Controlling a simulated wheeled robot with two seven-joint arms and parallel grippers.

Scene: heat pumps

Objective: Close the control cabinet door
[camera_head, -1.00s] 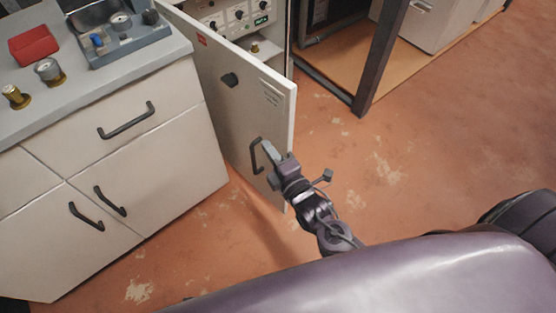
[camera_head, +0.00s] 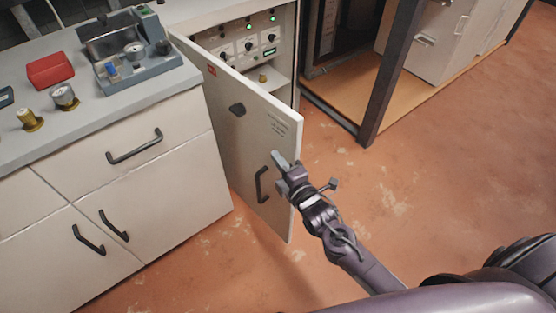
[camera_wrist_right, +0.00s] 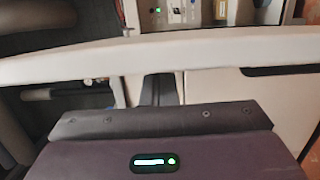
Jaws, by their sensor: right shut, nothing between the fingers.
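The control cabinet door (camera_head: 245,130) is a white panel standing open, swung out toward me, with a black handle (camera_head: 262,185) and a dark latch knob. The control cabinet (camera_head: 285,85) behind it shows knobs and green lights. My right gripper (camera_head: 279,160) is shut and empty at the door's outer face, above the handle and near the free edge; I cannot tell if it touches. In the right wrist view the door's pale edge (camera_wrist_right: 180,50) crosses in front of the gripper, whose fingers are mostly hidden. My left gripper is not in view.
A white counter with drawers (camera_head: 130,190) stands close on the left of the door. A dark metal frame (camera_head: 385,85) stands right of the cabinet. The orange floor (camera_head: 440,170) at right is clear.

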